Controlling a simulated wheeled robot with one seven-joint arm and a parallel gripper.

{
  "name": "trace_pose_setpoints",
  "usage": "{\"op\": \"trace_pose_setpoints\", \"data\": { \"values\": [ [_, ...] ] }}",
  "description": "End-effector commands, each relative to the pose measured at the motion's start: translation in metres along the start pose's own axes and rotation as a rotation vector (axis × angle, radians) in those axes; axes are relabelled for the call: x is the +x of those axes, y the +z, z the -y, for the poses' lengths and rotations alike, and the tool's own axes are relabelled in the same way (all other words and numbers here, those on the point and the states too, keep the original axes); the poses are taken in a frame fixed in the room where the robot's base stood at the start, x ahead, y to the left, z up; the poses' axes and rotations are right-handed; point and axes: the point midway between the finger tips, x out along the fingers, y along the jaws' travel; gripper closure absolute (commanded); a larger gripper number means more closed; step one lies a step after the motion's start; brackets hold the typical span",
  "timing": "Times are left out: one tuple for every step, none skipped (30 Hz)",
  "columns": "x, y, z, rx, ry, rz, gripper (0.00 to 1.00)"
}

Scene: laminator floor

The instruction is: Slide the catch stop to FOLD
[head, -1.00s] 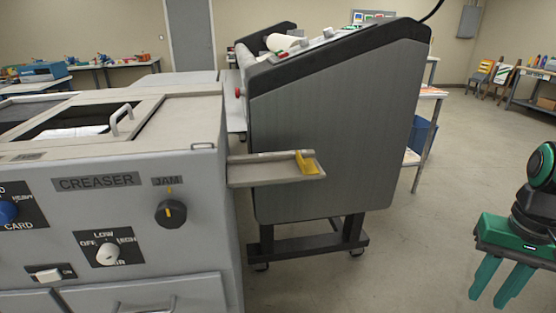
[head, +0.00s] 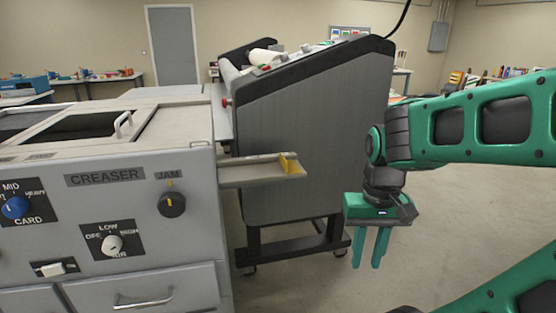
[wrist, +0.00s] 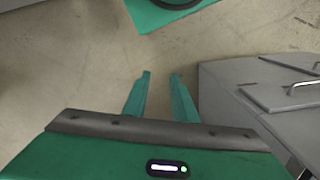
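The catch stop is a yellow piece (head: 290,163) on the catch tray (head: 245,172), a narrow tray sticking out from the right side of the grey creaser (head: 120,205). The stop sits near the tray's outer right end. Any FOLD marking is too small to read. My gripper (head: 370,266) hangs to the right of the tray and lower than it, fingers pointing down, clear of everything. In the wrist view its two fingers (wrist: 160,78) are apart with bare floor between them.
The creaser's front has a blue card knob (head: 15,207), a white air knob (head: 112,244), a black jam knob (head: 172,204) and a drawer (head: 145,297). A tall grey laminator (head: 320,140) stands close behind the tray. Open floor lies to the right.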

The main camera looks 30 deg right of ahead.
Motion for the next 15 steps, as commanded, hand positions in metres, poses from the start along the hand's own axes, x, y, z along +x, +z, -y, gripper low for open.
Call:
{"op": "trace_pose_setpoints", "data": {
  "values": [
    [0.0,0.0,0.0,0.0,0.0,0.0,0.75],
    [0.0,0.0,0.0,0.0,0.0,0.0,0.75],
    [0.0,0.0,0.0,0.0,0.0,0.0,0.75],
    [0.0,0.0,0.0,0.0,0.0,0.0,0.75],
    [0.0,0.0,0.0,0.0,0.0,0.0,0.75],
    [-0.004,0.005,-0.004,-0.002,-0.005,-0.009,0.75],
    [-0.007,0.005,-0.005,-0.004,-0.008,-0.017,0.75],
    [-0.01,0.001,-0.004,-0.005,-0.01,-0.022,0.75],
    [-0.014,-0.007,-0.002,-0.009,-0.011,-0.03,0.75],
    [-0.018,-0.016,0.001,-0.013,-0.012,-0.037,0.75],
    [-0.023,-0.024,0.009,-0.018,-0.014,-0.045,0.75],
    [-0.031,-0.04,0.015,-0.026,-0.017,-0.061,0.75],
    [-0.037,-0.055,0.019,-0.033,-0.02,-0.074,0.75],
    [-0.044,-0.071,0.024,-0.042,-0.023,-0.09,0.75],
    [-0.054,-0.094,0.03,-0.053,-0.026,-0.111,0.75]
  ]
}}
